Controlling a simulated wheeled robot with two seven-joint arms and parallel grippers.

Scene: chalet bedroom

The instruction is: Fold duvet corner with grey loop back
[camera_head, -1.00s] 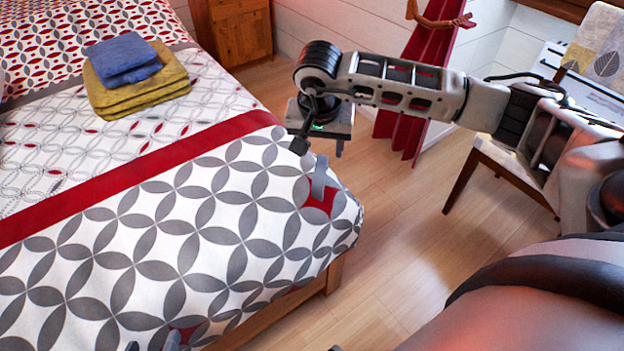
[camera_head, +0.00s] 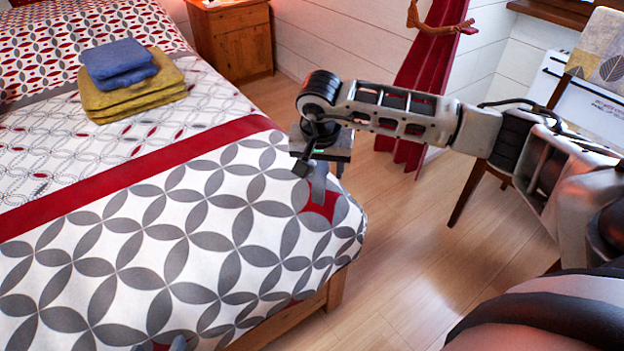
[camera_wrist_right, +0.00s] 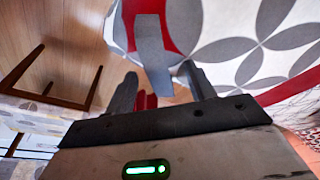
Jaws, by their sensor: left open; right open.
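The duvet (camera_head: 190,235), white with grey petals and a red band, lies flat over the bed. Its near right corner has a red patch (camera_head: 322,208) with the grey loop (camera_head: 319,184) on it. My right gripper (camera_head: 318,170) is open just above the loop, partly hidden behind its own wrist. In the right wrist view the loop (camera_wrist_right: 153,55) reaches into the gap between the open fingers (camera_wrist_right: 160,80); I cannot tell whether they touch it.
Folded yellow towels (camera_head: 135,95) and blue towels (camera_head: 118,64) are stacked on the bed. A wooden nightstand (camera_head: 232,40) stands behind. A red curtain (camera_head: 425,85) and a chair (camera_head: 590,85) are at right. The wooden floor (camera_head: 400,250) beside the bed is clear.

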